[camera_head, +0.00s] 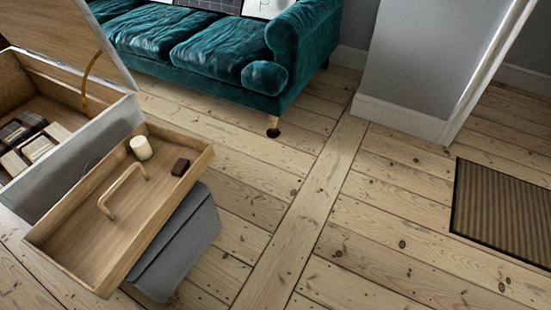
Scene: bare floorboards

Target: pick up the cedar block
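A small dark brown block (180,167) lies in the right-hand corner of a wooden tray (70,262), and may be the cedar block. A cream cylinder (141,148) stands near it in the tray, a small gap apart. A curved wooden handle (107,204) rises in the middle of the tray. Pale wooden pieces (37,147) lie in the open chest at the left; I cannot tell whether any is a cedar block. My gripper is not in view.
The chest (120,120) has its lid (70,30) raised, with a curved stay. A grey flat-sided object (178,248) shows under the tray. A teal sofa (215,55) stands behind. A brown mat (505,210) lies right. The middle floor is clear.

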